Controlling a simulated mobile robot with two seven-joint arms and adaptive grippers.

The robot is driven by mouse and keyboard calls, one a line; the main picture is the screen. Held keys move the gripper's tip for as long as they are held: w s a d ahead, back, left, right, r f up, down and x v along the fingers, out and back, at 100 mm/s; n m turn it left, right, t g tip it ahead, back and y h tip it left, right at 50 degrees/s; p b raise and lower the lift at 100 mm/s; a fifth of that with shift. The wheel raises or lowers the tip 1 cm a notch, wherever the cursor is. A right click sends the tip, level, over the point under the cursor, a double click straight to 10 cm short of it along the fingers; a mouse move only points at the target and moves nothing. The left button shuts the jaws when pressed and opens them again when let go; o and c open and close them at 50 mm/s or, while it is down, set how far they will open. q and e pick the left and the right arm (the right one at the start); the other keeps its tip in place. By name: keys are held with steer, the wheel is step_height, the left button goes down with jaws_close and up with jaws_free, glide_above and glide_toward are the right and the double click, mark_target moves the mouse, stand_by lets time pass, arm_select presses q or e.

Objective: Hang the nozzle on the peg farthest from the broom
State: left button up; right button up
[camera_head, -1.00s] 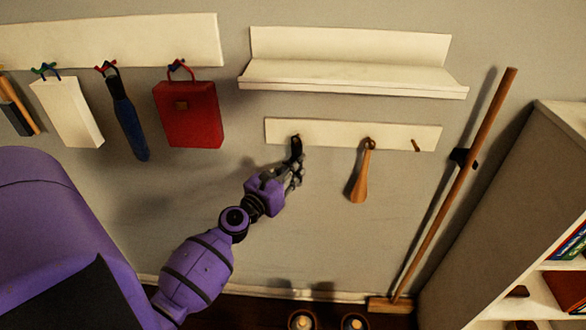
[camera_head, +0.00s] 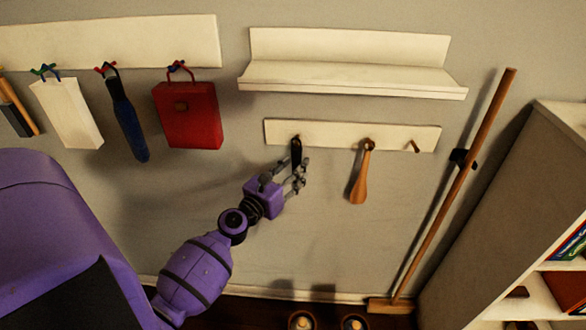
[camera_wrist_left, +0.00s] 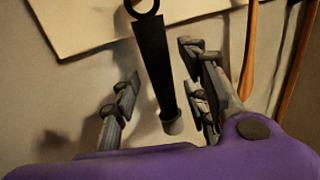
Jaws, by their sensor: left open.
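The nozzle is a slim black tapered piece (camera_head: 296,154) hanging by a ring at the left peg of the short white board (camera_head: 330,135), the peg farthest from the broom (camera_head: 455,190). In the left wrist view the nozzle (camera_wrist_left: 153,65) has a black ring at the top and a grey lower end. My left gripper (camera_head: 289,174) is open at the nozzle's lower part. In the left wrist view its fingers (camera_wrist_left: 160,80) stand apart on either side of the nozzle, with gaps visible. The right gripper is not in view.
A wooden tool (camera_head: 360,178) hangs on the middle peg; the right peg (camera_head: 414,146) is bare. A white shelf (camera_head: 350,75) sits above. A red bag (camera_head: 188,115) and other items hang at left. A bookcase (camera_head: 520,190) stands at right.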

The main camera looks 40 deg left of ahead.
arm_select(q)
steer(key=s, duration=1.1)
steer(key=shift+s, duration=0.35)
steer(key=shift+d+f, duration=0.1)
steer(key=s+d+f+m+g+h+p, duration=0.1)
steer(key=s+d+f+m+g, duration=0.45)
steer(key=m, duration=0.75)
steer(key=s+d+f+m+p, duration=0.15)
steer(key=d+f+m, duration=0.5)
steer(key=m, duration=0.65)
steer(key=s+d+f+m+g+p, duration=0.1)
steer(key=s+d+f+m, duration=0.1)
steer(key=s, duration=0.5)
steer(key=s+d+f+m+g+p, duration=0.1)
steer(key=s+d+f+m, duration=0.2)
steer(key=s+m, duration=0.2)
steer(key=s+d+f+m+g+p, duration=0.1)
steer(key=s+d+f+m+g, duration=0.1)
steer(key=s, duration=0.7)
steer(key=shift+d+f+m, duration=0.4)
steer(key=shift+f+m, duration=0.3)
steer(key=shift+m, duration=0.1)
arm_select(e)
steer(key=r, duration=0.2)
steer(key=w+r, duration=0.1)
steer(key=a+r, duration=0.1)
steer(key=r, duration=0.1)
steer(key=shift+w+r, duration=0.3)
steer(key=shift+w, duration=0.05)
